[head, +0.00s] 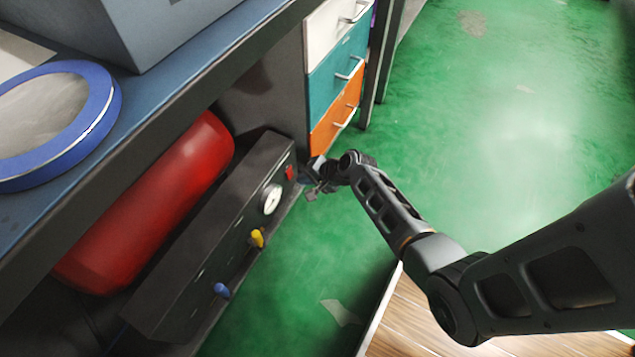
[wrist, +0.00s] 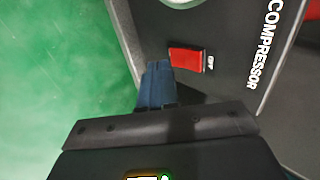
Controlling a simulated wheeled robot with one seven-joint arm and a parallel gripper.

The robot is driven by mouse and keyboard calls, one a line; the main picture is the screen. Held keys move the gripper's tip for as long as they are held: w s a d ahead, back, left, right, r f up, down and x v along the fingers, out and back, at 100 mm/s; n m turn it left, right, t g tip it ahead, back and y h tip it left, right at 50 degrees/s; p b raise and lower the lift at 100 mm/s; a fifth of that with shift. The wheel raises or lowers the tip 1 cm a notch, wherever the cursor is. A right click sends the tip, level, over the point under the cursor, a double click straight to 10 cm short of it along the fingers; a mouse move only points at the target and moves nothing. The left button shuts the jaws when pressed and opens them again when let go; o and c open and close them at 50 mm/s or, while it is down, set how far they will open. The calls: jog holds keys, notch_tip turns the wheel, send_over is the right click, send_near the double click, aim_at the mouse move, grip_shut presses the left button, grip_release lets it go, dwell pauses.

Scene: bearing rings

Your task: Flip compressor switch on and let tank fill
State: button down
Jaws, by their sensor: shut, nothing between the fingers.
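The compressor is a dark box (head: 225,245) under the bench with a red tank (head: 160,200) behind it. Its red switch (head: 289,173) is at the far end of the front panel. In the wrist view the red switch (wrist: 187,60) shows close up beside the label "OFF"; which way its rocker is tipped I cannot tell. My gripper (wrist: 157,75) is shut and empty, its blue-grey fingertips just left of and slightly below the switch. In the head view my gripper (head: 312,180) is beside the switch end of the panel; contact cannot be told.
The panel also carries a round white gauge (head: 271,199), a yellow valve handle (head: 257,238) and a blue knob (head: 221,290). A drawer unit (head: 338,80) stands just beyond the compressor. The bench top (head: 190,70) overhangs the tank. Green floor is open to the right.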

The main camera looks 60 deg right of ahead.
jog(key=shift+w+f, duration=0.1)
jog(key=shift+w, duration=0.8)
jog(key=shift+w, duration=0.2)
jog(key=shift+r+p, duration=0.75)
jog(key=shift+r, duration=0.05)
